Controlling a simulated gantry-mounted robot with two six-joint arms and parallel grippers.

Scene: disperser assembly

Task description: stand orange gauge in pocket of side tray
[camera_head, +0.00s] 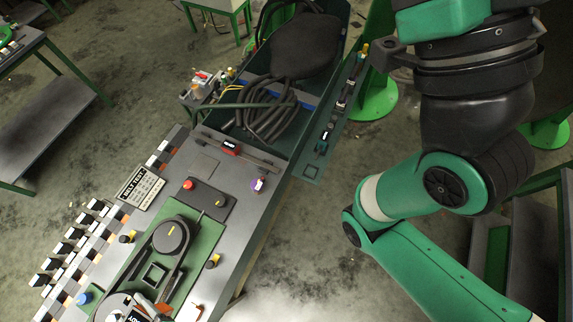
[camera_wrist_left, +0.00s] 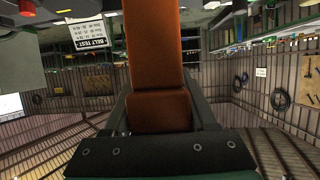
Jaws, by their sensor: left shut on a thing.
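The orange gauge (camera_wrist_left: 155,50) is a long, flat-faced orange block. It rises between the two dark fingers of my left gripper (camera_wrist_left: 160,115) in the left wrist view, and the fingers are shut on it. In the head view my left gripper (camera_head: 158,308) is at the bottom edge, over the near end of the bench, with a bit of orange (camera_head: 148,303) showing; most of it is cut off. The narrow green side tray (camera_head: 335,125) runs along the bench's right side, with a square pocket (camera_head: 310,171) near its near end. My right gripper is out of frame.
A bin of black belts (camera_head: 270,105) lies beyond. My right arm fills the right side.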

